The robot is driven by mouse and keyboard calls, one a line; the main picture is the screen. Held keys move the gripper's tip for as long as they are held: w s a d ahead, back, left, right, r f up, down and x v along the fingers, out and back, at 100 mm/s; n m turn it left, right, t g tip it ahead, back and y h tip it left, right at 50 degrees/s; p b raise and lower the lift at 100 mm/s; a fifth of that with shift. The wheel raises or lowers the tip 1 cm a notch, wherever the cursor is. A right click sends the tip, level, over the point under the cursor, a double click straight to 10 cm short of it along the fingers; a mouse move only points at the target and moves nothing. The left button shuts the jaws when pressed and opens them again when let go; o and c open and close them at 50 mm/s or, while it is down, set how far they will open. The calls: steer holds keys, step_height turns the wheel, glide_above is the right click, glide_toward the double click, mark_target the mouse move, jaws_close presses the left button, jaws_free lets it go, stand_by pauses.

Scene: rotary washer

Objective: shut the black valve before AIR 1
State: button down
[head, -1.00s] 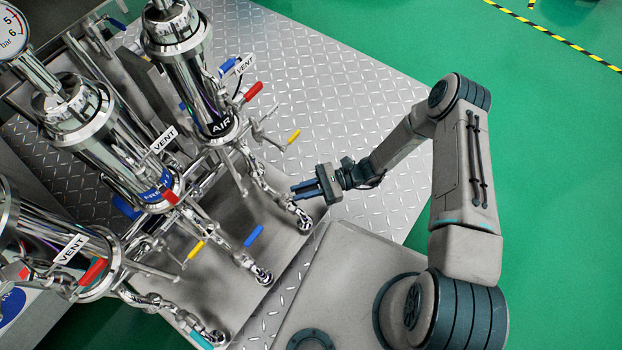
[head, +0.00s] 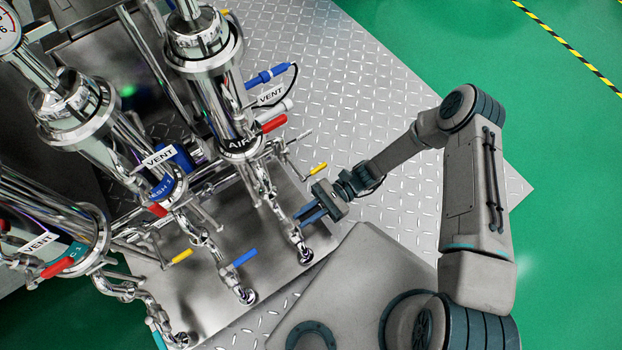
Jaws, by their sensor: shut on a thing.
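The AIR column, with its black AIR label (head: 239,144), stands at upper middle. A shiny jointed pipe (head: 285,222) runs from its foot down to a round flange (head: 305,255) on the steel plate. My gripper (head: 304,213) reaches in from the right, its blue fingers beside this pipe above the flange. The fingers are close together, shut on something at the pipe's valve. I take it to be the black valve handle; it is hidden between the fingers, so its angle cannot be told.
A yellow handle (head: 318,168) sticks out just above my gripper. A blue handle (head: 245,257) and another yellow handle (head: 181,256) lie to the left. A red handle (head: 274,123) and a VENT tag (head: 271,95) are higher up.

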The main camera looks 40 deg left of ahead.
stand_by(0.4)
steer(key=c, duration=1.4)
jaws_free()
steer(key=shift+a, duration=0.1)
steer(key=shift+o, duration=0.2)
steer(key=p+v, duration=0.2)
steer(key=v, duration=1.2)
steer(key=shift+s+a+p, duration=0.1)
steer(key=shift+a+p, duration=0.05)
steer(key=shift+p, duration=0.15)
